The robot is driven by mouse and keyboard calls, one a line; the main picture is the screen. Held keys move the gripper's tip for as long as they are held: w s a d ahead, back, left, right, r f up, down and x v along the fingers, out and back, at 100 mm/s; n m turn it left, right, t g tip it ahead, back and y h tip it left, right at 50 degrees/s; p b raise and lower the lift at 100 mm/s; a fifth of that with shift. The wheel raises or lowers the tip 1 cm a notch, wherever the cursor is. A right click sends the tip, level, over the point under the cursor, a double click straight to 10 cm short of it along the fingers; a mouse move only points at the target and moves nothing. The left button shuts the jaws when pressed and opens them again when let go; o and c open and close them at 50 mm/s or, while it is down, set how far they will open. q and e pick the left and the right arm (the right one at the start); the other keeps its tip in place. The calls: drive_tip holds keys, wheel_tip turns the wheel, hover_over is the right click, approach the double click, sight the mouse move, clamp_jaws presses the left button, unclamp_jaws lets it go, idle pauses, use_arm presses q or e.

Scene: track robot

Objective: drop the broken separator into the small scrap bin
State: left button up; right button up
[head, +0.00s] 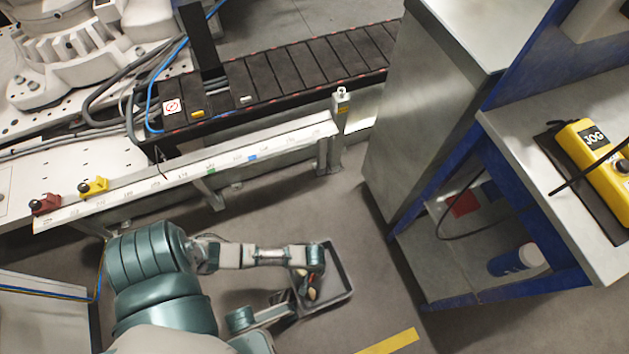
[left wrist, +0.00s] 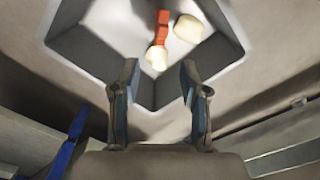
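The small scrap bin (head: 342,275) is a grey open tray low at the floor in the head view. Its sloped inner wall also shows in the left wrist view (left wrist: 85,55). My left gripper (left wrist: 157,75) is open and empty, with its two fingers apart over the near corner of the bin. In the bin lie a red piece (left wrist: 163,22) with a cream lump (left wrist: 156,57) at its end and a second cream lump (left wrist: 187,28). I cannot tell whether one of these is the broken separator. My right gripper is not clearly seen.
A black slatted conveyor (head: 290,72) crosses the back, with a yellow piece (head: 197,113) and a pale piece (head: 245,99) on it. A grey cabinet (head: 415,130) and a blue-framed bench (head: 535,145) stand right. A yellow floor stripe (head: 392,343) lies in front.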

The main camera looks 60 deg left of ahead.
use_arm(q)
drive_tip(key=shift+r, duration=0.1)
wheel_tip(320, 180, up, 12)
idle(0.5)
drive_tip(key=shift+f, duration=0.2)
